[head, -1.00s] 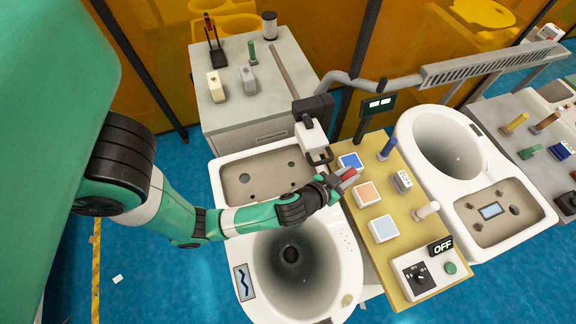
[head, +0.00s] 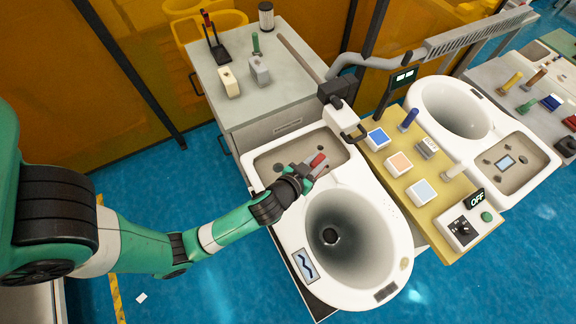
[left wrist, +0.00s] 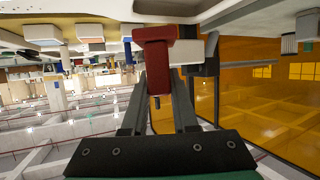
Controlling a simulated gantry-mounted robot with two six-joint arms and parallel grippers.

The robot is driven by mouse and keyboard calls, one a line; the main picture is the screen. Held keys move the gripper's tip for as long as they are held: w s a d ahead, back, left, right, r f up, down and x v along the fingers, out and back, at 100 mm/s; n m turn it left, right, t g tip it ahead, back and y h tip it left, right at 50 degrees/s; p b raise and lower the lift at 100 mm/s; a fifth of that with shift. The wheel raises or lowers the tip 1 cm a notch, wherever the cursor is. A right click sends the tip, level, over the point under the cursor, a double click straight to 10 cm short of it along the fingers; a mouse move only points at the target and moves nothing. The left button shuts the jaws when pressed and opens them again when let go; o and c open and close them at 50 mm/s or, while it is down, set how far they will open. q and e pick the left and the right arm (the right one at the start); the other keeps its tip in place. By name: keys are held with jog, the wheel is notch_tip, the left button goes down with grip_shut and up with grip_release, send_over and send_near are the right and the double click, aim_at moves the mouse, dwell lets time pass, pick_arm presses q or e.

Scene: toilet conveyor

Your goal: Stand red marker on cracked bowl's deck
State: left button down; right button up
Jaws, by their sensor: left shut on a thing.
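The red marker (head: 318,160) is held in my left gripper (head: 312,168), which is shut on it. In the left wrist view the red marker (left wrist: 155,62) sits between the two fingers (left wrist: 158,95). The near toilet bowl (head: 345,240) carries a label with a dark jagged line (head: 305,265), which may mark it as the cracked one. Its deck (head: 275,167) is the recessed tray with round holes behind the bowl opening. The gripper and marker are over the deck's right part, near the bowl's back rim; their height above it is hard to tell. My right gripper is out of view.
A yellow board (head: 443,215) with coloured tiles, a blue marker (head: 408,120) and a white one stands to the right. A grey cabinet (head: 245,105) stands behind. A black-and-white clamp-like fixture (head: 345,115) is close to the deck's back right corner. A second toilet (head: 460,110) lies farther right.

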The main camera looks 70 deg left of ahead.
pick_arm(q)
jog(key=s+a+f, duration=0.2)
jog(key=s, duration=0.1)
jog(key=s+a+f, duration=0.2)
jog(key=s+f, duration=0.1)
jog(key=s+a+f, duration=0.2)
jog(key=s+f, duration=0.1)
jog(key=shift+f, duration=0.1)
jog(key=shift+s+a+f+b, duration=0.15)
jog(key=shift+f+b, duration=0.35)
jog(key=shift+f, duration=0.4)
jog(key=shift+s+f+b, duration=0.15)
jog(key=shift+f+b, duration=0.3)
jog(key=shift+f, duration=0.45)
jog(key=shift+f, duration=0.1)
jog(key=c, duration=1.1)
grip_release()
jog(key=shift+f, duration=0.1)
jog(key=shift+c, duration=0.2)
jog(key=o, duration=0.5)
jog(key=shift+c, duration=0.2)
